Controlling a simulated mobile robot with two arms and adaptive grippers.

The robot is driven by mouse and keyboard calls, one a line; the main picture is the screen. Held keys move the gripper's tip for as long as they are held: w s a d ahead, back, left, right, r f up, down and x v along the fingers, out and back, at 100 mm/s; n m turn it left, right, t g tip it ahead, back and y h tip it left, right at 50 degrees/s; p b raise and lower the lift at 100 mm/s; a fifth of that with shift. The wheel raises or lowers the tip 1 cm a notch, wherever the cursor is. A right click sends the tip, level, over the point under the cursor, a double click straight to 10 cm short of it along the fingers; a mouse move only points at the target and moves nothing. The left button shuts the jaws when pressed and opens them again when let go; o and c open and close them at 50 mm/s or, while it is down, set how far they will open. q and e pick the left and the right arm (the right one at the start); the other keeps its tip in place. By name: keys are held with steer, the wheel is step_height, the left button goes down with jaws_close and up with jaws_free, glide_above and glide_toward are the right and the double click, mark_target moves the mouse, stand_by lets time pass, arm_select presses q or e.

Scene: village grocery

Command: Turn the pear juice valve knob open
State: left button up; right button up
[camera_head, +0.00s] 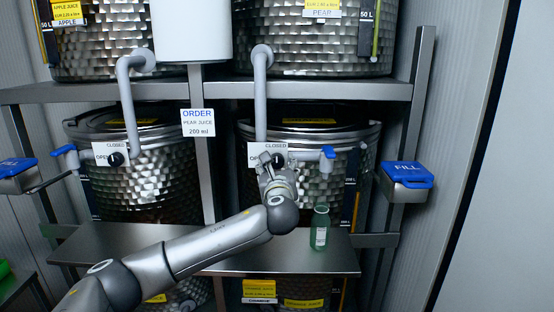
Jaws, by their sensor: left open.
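The pear juice valve knob (279,160) is a small dark knob in front of a white OPEN/CLOSED plate (281,146), under the grey pipe (261,100) from the upper right tank labelled PEAR. My left gripper (267,161) is open and right at the knob, covering part of it and of the plate. I cannot tell whether the fingers touch the knob, and its setting is hard to read. My right gripper is not in view.
A similar black knob (116,159) sits at the left, under the apple tank. A green bottle (320,228) stands on the metal shelf (300,260). A blue-handled tap (328,153) juts out right of my gripper. A blue FILL box (407,175) is at the right.

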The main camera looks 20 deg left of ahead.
arm_select(q)
steer(key=shift+x, duration=0.9)
steer(key=shift+c, duration=0.6)
steer(key=c, duration=0.9)
